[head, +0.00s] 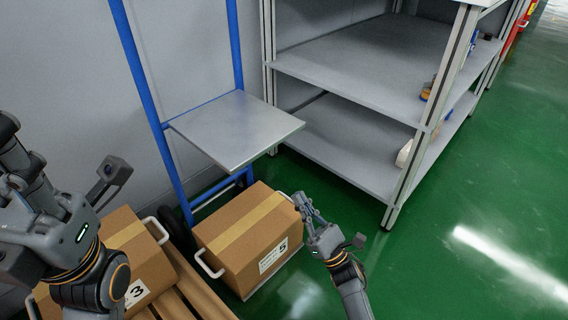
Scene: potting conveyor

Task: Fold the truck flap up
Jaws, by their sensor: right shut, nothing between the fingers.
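The blue hand truck (150,95) stands upright against the grey wall. Its grey metal flap (235,128) sticks out roughly level from the frame, above a cardboard box. My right gripper (300,199) is shut and empty. It is below and to the right of the flap, apart from it, by the right end of the box. My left gripper (12,140) is at the left edge, well away from the flap. Its fingers are partly cut off, and I cannot tell whether they are open.
The cardboard box (240,235) marked 5 has white handles and sits low under the flap. Another box (135,250), marked 3, lies near wooden slats (190,285) at the lower left. A grey shelf unit (350,65) stands right of the flap. Green floor (470,210) is clear at right.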

